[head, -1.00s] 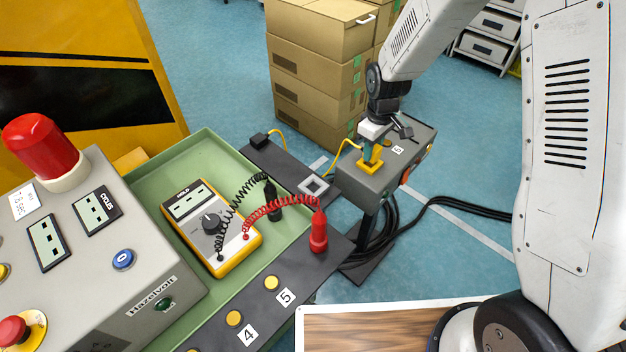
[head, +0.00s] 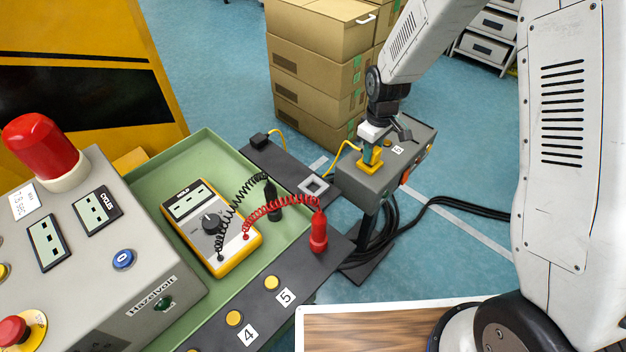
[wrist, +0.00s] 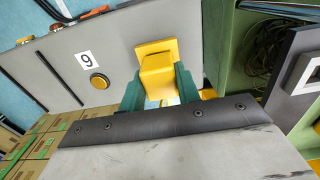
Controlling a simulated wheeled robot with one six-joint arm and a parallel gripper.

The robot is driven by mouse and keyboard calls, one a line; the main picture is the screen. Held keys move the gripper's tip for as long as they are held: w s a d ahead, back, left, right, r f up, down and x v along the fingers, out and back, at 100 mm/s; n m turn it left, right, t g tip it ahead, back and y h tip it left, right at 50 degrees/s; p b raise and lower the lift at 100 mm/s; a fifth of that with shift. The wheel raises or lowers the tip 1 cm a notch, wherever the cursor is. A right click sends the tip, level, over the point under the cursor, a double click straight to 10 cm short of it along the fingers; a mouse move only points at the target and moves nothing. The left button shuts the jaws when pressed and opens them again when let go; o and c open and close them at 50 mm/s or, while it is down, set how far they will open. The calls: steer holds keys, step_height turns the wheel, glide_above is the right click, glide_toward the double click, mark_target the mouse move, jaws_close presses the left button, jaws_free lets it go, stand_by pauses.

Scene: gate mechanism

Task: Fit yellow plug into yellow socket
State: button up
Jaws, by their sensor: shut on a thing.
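The yellow socket is the square yellow flange (wrist: 156,47) on the box face. It shows in the head view as yellow around the fingertips (head: 371,168). The plug lines up with the flange and looks close against it. The fingers hide part of the joint, so I cannot tell how deep the plug sits.
The grey box (head: 385,180) carries a round yellow button (wrist: 98,82) and a number label beside the socket. A yellow cable (head: 343,150) arcs at its left. The green tray (head: 190,150) and dark bench strip lie left. Cardboard boxes (head: 315,70) stand behind.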

steer(key=shift+f, duration=0.65)
stand_by(0.6)
steer(key=o, duration=1)
steer(key=shift+o, duration=0.4)
steer(key=shift+r, duration=0.1)
